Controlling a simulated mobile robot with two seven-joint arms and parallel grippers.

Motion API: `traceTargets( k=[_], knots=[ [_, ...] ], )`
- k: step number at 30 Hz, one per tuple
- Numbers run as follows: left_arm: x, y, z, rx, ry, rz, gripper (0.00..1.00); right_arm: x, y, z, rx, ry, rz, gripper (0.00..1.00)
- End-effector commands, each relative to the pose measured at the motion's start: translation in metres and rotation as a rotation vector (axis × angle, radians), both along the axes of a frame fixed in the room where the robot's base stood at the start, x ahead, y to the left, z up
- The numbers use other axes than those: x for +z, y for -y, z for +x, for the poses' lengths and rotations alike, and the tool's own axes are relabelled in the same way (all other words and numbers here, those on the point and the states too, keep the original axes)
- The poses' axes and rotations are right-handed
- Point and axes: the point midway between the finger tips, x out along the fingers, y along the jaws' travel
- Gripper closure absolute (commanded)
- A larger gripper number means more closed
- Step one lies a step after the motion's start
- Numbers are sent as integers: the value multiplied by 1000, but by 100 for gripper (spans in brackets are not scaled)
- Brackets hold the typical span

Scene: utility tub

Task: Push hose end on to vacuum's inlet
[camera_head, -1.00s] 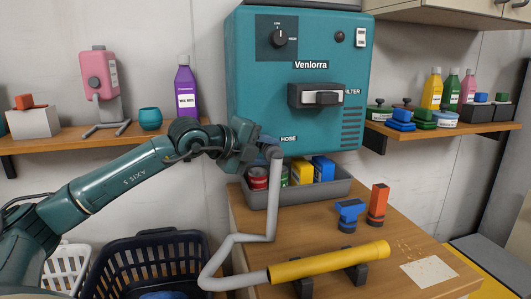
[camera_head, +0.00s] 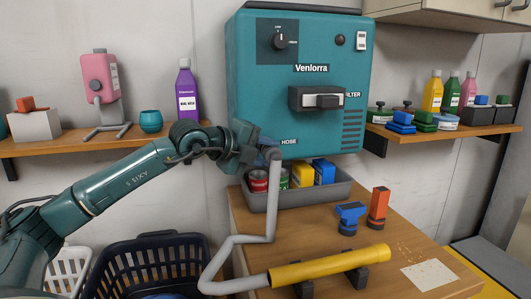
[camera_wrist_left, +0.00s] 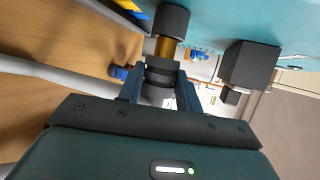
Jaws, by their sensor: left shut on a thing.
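The teal Venlorra vacuum (camera_head: 260,100) hangs on the wall, with a HOSE label low on its front. In the left wrist view its inlet looks like a dark round collar (camera_wrist_left: 171,21). A brass-coloured section (camera_wrist_left: 165,47) shows between the collar and the dark ringed hose end (camera_wrist_left: 160,76); I cannot tell how far they overlap. The grey hose (camera_head: 273,200) hangs down and bends to the yellow wand (camera_head: 325,266). My right gripper is out of view.
A grey bin (camera_head: 325,190) with cans and boxes stands below the vacuum. Blue (camera_head: 348,218) and orange (camera_head: 378,208) attachments stand on the wooden counter (camera_head: 305,226). A dark basket (camera_head: 155,263) is at lower left. Shelves flank the vacuum.

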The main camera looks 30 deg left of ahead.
Motion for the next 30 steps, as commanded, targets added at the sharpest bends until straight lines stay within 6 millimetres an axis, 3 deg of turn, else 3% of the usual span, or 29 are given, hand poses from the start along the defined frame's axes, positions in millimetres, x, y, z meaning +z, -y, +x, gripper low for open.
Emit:
traceTargets(
  k=[30],
  knots=[
    [1,-15,13,-1,2,-1,85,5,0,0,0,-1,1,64]
  ],
)
